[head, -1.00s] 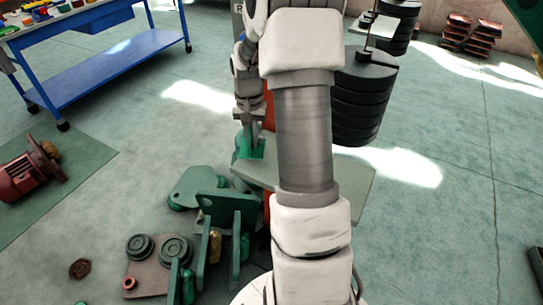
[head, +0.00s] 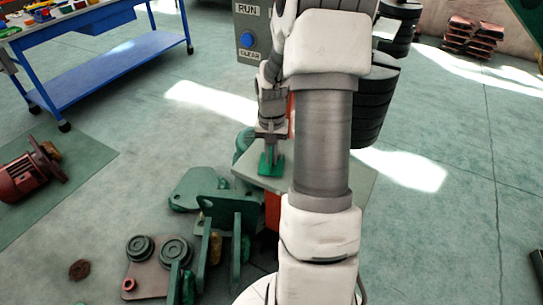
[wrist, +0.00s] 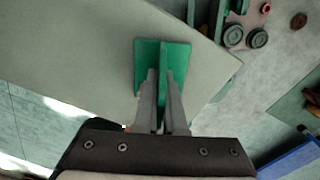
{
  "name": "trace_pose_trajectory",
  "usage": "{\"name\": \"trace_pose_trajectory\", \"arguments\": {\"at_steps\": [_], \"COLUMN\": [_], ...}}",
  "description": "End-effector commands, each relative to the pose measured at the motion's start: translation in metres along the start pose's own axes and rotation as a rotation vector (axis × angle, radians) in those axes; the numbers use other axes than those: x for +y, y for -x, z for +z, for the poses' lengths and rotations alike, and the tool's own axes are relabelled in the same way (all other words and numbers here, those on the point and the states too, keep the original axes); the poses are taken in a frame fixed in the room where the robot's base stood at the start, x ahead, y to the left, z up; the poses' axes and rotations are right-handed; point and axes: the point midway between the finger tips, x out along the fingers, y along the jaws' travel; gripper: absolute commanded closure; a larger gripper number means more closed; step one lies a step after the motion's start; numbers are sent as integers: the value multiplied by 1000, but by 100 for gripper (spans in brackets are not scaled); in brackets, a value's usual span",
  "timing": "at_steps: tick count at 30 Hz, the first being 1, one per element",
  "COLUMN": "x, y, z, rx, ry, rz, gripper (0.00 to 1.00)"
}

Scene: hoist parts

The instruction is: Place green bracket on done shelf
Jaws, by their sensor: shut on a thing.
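The green bracket (head: 271,164) is in my gripper (head: 273,148), over the left part of a flat grey-green top, which looks like the done shelf (head: 362,178). In the wrist view the bracket (wrist: 147,64) shows a flat base and an upright rib. The fingers of my gripper (wrist: 161,85) are shut on that rib. The shelf top (wrist: 80,50) lies behind the bracket in that view. I cannot tell whether the base touches it. My arm hides the middle of the shelf in the head view.
Large green plates (head: 228,215) and round dark parts (head: 174,250) lie on the floor before the shelf. A grey panel with a blue button (head: 247,40) and a stack of black discs (head: 375,105) stand behind. A blue cart (head: 100,65) is at left. Floor at right is mostly clear.

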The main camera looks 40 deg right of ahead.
Motion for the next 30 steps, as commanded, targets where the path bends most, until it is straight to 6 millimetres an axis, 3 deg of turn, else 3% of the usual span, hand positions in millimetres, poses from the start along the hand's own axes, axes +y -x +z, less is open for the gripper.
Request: {"name": "trace_pose_trajectory", "arguments": {"at_steps": [2, 3, 8, 20, 30], "x": [0, 0, 0, 0, -1], "y": [-3, -4, -3, 5, 75], "z": [0, 0, 0, -1, -1], "rx": [1, 0, -1, 2, 5], "ry": [0, 0, 0, 0, 1], "rz": [0, 0, 0, 0, 0], "gripper": [100, 91, 63, 63, 63]}}
